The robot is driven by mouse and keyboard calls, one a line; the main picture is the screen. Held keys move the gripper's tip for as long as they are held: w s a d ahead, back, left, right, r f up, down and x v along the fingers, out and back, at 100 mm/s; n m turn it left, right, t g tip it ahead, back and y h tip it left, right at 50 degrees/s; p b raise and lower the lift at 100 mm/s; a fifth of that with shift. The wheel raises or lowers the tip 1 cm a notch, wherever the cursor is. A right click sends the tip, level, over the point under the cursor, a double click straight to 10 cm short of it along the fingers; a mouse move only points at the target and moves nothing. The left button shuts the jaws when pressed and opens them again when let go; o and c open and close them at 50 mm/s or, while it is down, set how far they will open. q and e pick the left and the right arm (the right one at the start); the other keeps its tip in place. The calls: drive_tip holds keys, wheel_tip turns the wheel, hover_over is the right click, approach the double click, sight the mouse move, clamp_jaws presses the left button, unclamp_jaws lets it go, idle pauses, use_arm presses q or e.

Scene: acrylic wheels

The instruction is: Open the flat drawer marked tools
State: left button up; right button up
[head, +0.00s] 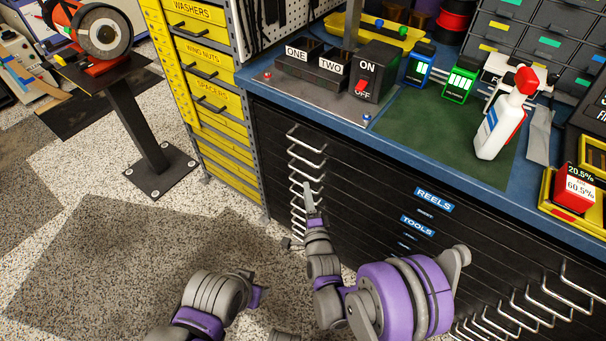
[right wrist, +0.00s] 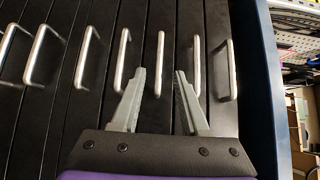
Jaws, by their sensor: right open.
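The black cabinet has a stack of flat drawers. The blue "TOOLS" label (head: 418,226) is on a lower drawer front, below the "REELS" label (head: 434,200). Metal bar handles (head: 307,138) run down the cabinet's left side. My right gripper (head: 308,188) is at this handle column, covering part of it. In the right wrist view the gripper (right wrist: 160,76) is open and empty. One silver handle (right wrist: 160,63) shows between its two fingertips, and I cannot tell how near it is. Which handle belongs to the tools drawer is unclear. All drawers look shut. My left gripper is not visible.
The blue-edged bench top holds an on/off switch box (head: 376,72), a spray bottle (head: 499,128) and a green mat (head: 436,128). A yellow drawer unit (head: 206,62) stands left of the cabinet. A grinder on a stand (head: 131,117) is further left. The speckled floor in front looks clear.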

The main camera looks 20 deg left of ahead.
sight(303, 175)
drive_tip(key=b+x, duration=0.1)
drive_tip(key=x, duration=0.7)
drive_tip(key=shift+w, duration=0.15)
clamp_jaws()
idle(1.1)
